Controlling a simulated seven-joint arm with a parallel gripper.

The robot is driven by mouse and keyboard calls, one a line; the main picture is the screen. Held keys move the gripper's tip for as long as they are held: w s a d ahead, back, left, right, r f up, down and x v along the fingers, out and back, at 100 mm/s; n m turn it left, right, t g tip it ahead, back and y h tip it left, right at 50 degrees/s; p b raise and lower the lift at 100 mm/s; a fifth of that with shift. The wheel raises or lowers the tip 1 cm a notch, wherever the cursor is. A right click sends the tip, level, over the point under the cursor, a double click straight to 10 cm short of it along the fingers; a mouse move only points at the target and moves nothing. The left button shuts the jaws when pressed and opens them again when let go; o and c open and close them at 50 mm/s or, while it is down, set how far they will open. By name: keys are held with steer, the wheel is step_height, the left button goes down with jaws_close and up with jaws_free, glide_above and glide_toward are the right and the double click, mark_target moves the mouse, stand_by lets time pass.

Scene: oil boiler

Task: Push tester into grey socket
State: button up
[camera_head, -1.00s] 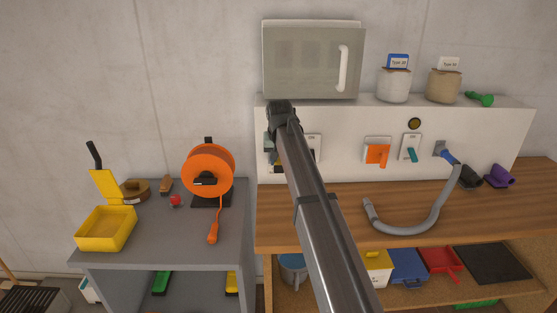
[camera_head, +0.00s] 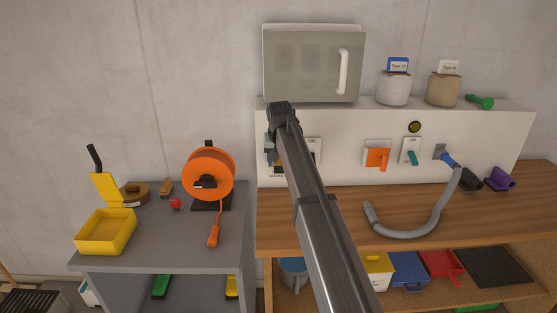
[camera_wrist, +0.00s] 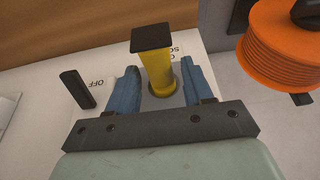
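The tester is a yellow stick with a dark square top (camera_wrist: 158,70) in the wrist view. Its lower end stands at a grey round socket (camera_wrist: 150,102) on the white panel; how deep it sits is hard to tell. My gripper (camera_wrist: 162,85) has its two blue fingers on either side of the tester. A gap shows on the left of the tester and a narrower one on the right, so the fingers look open around it. In the head view my gripper (camera_head: 270,150) is at the panel's left end, and my arm hides most of that spot.
A dark lever marked OFF (camera_wrist: 78,88) is close beside my gripper. An orange cable reel (camera_head: 208,173) stands to the left. An orange switch (camera_head: 377,157) and a grey hose (camera_head: 420,228) are to the right. A grey cabinet (camera_head: 305,65) is above.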

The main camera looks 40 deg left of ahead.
steer(key=shift+o, duration=0.7)
steer(key=v, duration=1.3)
steer(key=shift+r, duration=0.4)
steer(key=shift+s+d, duration=0.1)
steer(key=v, duration=1)
stand_by(0.4)
